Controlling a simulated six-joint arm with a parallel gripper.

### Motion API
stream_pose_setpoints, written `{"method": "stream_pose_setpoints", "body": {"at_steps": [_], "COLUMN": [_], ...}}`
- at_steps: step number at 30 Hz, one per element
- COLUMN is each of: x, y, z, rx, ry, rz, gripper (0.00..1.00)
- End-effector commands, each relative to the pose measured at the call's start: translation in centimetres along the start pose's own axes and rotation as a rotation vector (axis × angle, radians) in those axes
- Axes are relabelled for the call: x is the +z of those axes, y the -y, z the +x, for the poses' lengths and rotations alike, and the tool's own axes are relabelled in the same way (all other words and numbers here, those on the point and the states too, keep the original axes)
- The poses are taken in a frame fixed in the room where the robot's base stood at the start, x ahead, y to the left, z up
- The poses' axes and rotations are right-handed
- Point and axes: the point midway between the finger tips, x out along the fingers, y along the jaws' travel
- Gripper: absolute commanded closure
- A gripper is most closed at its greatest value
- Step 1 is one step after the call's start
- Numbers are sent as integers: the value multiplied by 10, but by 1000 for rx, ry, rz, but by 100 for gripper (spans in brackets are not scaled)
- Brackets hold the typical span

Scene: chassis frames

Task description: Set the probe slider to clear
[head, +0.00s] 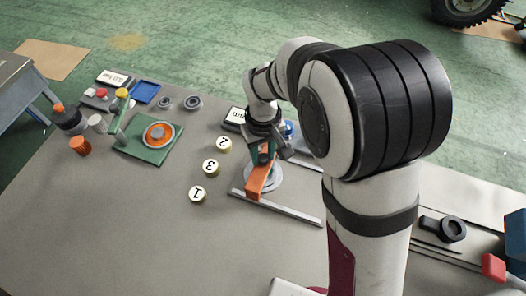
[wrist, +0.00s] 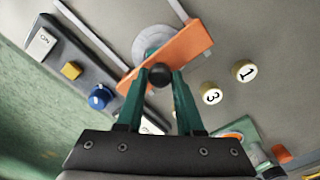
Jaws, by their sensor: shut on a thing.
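An orange block (head: 259,182) with a black knob (wrist: 160,75) sits over a pale round disc (head: 270,172); I take it as the probe slider. In the wrist view the orange block (wrist: 185,50) lies at an angle across the grey disc (wrist: 157,38). My gripper (head: 265,155) reaches down to it from above. In the wrist view its two teal fingers close on either side of the black knob. A grey rail (head: 280,210) runs along the near side of the disc. I cannot make out a clear mark.
Numbered round pieces stand left of the slider: 2 (head: 224,144), 3 (head: 211,168), 1 (head: 197,194). A panel with a blue knob (wrist: 99,97) and a yellow button (wrist: 71,70) lies beside it. A green plate (head: 150,150) is farther left. The near left table is clear.

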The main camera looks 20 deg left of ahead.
Motion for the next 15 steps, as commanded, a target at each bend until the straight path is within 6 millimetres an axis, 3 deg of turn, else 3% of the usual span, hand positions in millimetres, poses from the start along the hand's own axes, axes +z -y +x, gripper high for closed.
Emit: {"method": "stream_pose_setpoints", "body": {"at_steps": [5, 15], "x": [8, 72], "y": [-10, -76], "z": [-1, -1], "rx": [1, 2], "ry": [-2, -3], "rz": [3, 4], "gripper": [100, 100]}}
